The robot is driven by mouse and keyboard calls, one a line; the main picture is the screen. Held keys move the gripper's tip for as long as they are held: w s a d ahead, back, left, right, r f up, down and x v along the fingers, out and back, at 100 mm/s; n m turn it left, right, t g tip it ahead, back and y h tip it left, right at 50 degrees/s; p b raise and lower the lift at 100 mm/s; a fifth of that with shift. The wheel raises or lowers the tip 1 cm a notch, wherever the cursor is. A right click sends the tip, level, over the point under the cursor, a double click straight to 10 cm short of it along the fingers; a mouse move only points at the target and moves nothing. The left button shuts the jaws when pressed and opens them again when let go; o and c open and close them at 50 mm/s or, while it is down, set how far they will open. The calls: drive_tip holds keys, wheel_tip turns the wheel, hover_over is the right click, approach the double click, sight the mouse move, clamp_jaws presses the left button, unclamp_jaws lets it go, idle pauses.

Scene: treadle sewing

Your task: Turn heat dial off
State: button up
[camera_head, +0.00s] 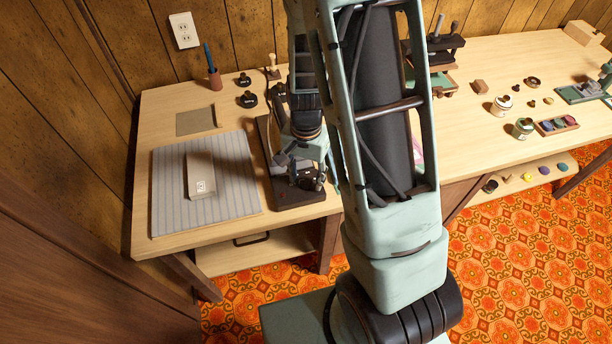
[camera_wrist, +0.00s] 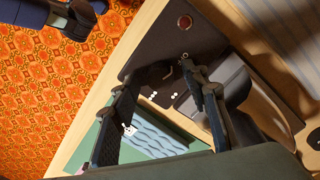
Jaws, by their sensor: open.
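A dark machine base stands on the wooden table, seen in the head view (camera_head: 296,198) and in the wrist view (camera_wrist: 150,40). In the wrist view, a dark knob that looks like the heat dial (camera_wrist: 157,75) sits on it, with small white marks nearby. Its pointer setting is too small to read. My gripper (camera_wrist: 165,74) is open, with one finger on each side of the knob in the picture. I cannot tell whether the fingers touch it. In the head view, my gripper (camera_head: 305,165) is over the base, and the dial is not clear.
A round red button or light (camera_wrist: 185,21) is at the base's corner. A striped grey pad (camera_head: 225,205) lies left of the base, with a tan block (camera_head: 200,175) on it. Black knobs (camera_head: 247,99) stand behind. My arm hides the middle of the table.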

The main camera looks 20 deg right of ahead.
sight(306, 180)
wheel_tip(306, 180, up, 12)
idle(0.5)
idle(0.4)
